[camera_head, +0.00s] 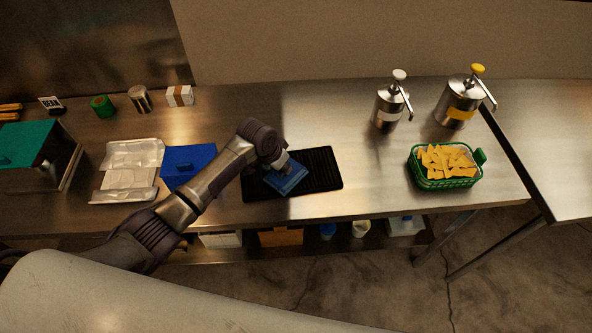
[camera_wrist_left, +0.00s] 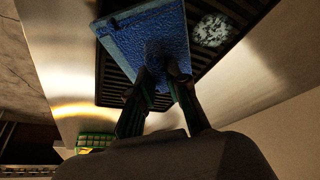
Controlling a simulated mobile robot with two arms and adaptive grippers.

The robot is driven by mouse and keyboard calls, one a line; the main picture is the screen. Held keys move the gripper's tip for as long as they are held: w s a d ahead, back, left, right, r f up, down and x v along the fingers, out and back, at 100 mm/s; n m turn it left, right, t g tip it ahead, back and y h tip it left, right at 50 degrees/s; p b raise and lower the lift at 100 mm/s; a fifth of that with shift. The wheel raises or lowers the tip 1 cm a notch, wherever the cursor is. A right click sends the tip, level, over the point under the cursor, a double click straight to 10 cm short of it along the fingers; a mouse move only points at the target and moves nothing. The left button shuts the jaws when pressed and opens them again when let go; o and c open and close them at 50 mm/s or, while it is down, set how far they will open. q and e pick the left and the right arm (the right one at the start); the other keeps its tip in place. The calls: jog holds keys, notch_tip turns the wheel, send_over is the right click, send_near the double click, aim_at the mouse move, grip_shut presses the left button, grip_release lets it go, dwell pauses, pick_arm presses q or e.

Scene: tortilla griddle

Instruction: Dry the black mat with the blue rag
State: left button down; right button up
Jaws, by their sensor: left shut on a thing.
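The black ribbed mat (camera_head: 322,170) lies on the steel counter near its front edge. My left gripper (camera_head: 285,169) points down over the mat's left-middle part, shut on the blue rag (camera_head: 288,184). The rag lies spread flat over the mat at this spot. The mat under the rag is hidden. My right gripper is not in view.
A blue flat lid-like piece (camera_head: 188,160) and a clear tray (camera_head: 130,158) lie left of the mat. A green basket of chips (camera_head: 432,182) and two steel pump dispensers (camera_head: 387,112) stand to the right. The counter between mat and basket is clear.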

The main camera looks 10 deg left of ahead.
pick_arm(q)
jog(key=shift+w+d, duration=0.2)
jog(key=shift+d, duration=0.4)
jog(key=shift+w+d, duration=0.2)
jog(key=shift+d, duration=0.35)
jog(key=shift+f, duration=0.1)
jog(key=d, duration=0.1)
jog(key=w+d+b, duration=0.1)
jog(key=d, duration=0.2)
jog(key=shift+w+d+b, duration=0.25)
jog(key=shift+w+b, duration=0.05)
jog(key=shift+w, duration=0.05)
jog(key=shift+d, duration=0.1)
jog(key=shift+w+d+b, duration=0.25)
jog(key=shift+d+b, duration=0.1)
jog(key=shift+d, duration=0.15)
jog(key=shift+w+d+b, duration=0.2)
jog(key=shift+d+b, duration=0.1)
jog(key=shift+d, duration=0.2)
